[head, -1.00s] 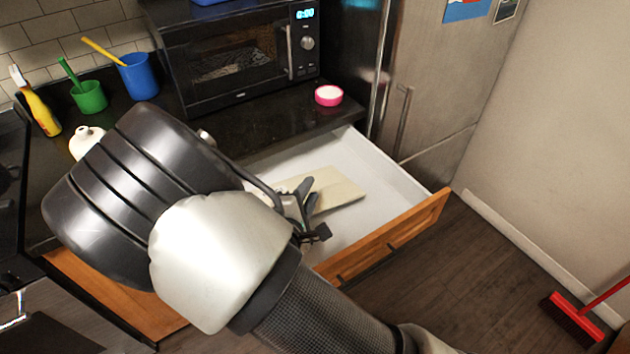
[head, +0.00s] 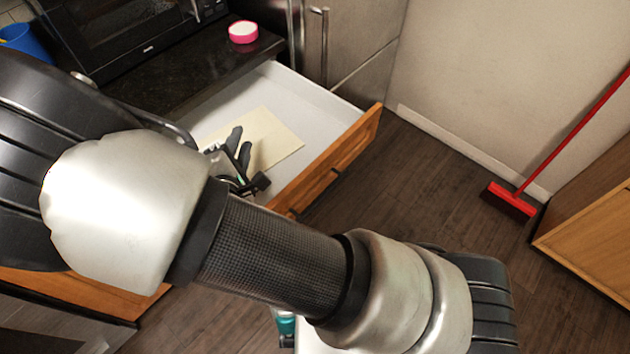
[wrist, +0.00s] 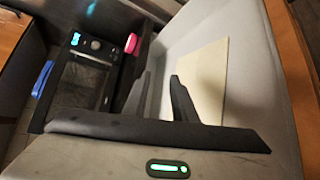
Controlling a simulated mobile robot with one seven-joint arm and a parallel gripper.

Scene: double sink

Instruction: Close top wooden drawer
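The top wooden drawer (head: 345,150) is pulled out from under the dark counter in the head view. Its front is orange-brown wood and its inside is white. A pale flat board (head: 278,142) lies in it. My gripper (head: 241,147) is over the drawer's inside, behind the wooden front, with its fingers apart and nothing between them. My arm hides the near part of the drawer and its front. In the wrist view my gripper (wrist: 161,77) is open above the drawer, with the board (wrist: 208,85) beside the fingers and the wooden front (wrist: 287,50) at the right.
A pink bowl (head: 243,32) sits on the counter (head: 190,75) near a black microwave (head: 120,35). The fridge (head: 350,45) stands behind the drawer. A red broom (head: 513,200) and a wooden cabinet (head: 590,235) are at the right. The floor (head: 420,190) between drawer and broom is clear.

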